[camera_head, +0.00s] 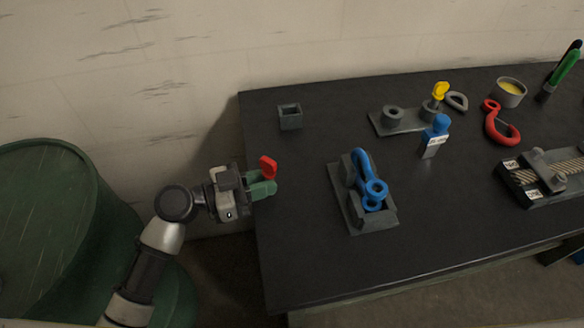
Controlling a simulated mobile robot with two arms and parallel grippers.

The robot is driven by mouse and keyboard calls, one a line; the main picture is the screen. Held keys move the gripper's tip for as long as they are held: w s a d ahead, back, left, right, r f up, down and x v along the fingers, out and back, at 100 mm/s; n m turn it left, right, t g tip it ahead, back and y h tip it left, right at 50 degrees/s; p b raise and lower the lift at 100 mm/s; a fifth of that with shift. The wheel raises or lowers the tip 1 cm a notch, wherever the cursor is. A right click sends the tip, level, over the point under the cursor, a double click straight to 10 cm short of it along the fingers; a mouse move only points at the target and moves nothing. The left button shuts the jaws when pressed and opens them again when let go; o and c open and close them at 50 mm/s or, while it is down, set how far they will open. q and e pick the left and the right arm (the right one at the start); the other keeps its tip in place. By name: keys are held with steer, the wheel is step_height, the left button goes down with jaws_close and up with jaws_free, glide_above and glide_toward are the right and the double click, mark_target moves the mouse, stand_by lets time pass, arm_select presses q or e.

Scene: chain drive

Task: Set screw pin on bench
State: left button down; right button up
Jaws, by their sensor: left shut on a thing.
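My left gripper (264,184) is at the left edge of the bench (310,262), raised beside or over that edge; I cannot tell its exact height. Its green fingers are shut on a small red piece, which looks like the screw pin (268,167). The red flat head sticks up above the fingers, and the rest of it is hidden by them. A blue shackle (363,170) stands in a grey holder (354,217) on the bench, to the right of the gripper. My right gripper is not in view.
A small grey square socket (290,117) stands at the back left. A grey plate (398,128) with a yellow-headed piece (440,91), a blue tagged piece (434,136), a red hook (499,123) and a chain fixture (540,177) are further right. The front left bench top is clear.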

arm_select(q)
steer(key=shift+x, duration=0.8)
steer(key=x, duration=0.1)
steer(key=p+x, duration=0.1)
steer(key=x, duration=0.2)
steer(key=shift+r+p, duration=0.25)
steer(key=shift+p, duration=0.05)
steer(key=shift+d+f+p, duration=0.1)
steer(key=shift+d+p, duration=0.1)
steer(key=shift+p, duration=0.15)
steer(key=shift+a+f, duration=0.15)
steer(key=shift+f, duration=0.05)
steer(key=shift+f, duration=0.15)
steer(key=c, duration=1.1)
jaws_free()
